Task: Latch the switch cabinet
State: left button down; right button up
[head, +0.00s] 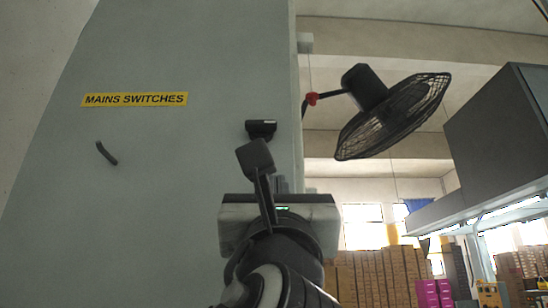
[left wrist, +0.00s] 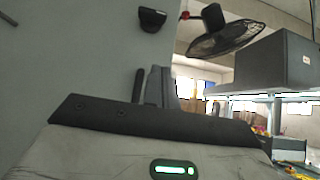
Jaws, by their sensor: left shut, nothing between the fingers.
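The switch cabinet (head: 165,210) is a tall grey-green body with a yellow "MAINS SWITCHES" label (head: 134,99). A small black latch fitting (head: 261,129) sits near its right edge, and it also shows at the top of the left wrist view (left wrist: 152,19). A short dark handle (head: 107,153) is on the panel further left. My left gripper (head: 262,160) is shut and empty, in front of the cabinet's right edge. In the head view its tips show just below the latch fitting; in the left wrist view they show below it, with a visible gap. My right gripper is out of view.
A black wall fan (head: 395,108) hangs to the right of the cabinet. A grey overhead cabinet (head: 505,130) stands further right. Stacked cardboard boxes (head: 375,275) and pink bins (head: 434,292) are in the background.

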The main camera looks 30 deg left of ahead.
aim_at(273, 132)
pick_arm(q)
jog(key=shift+s+r, duration=0.1)
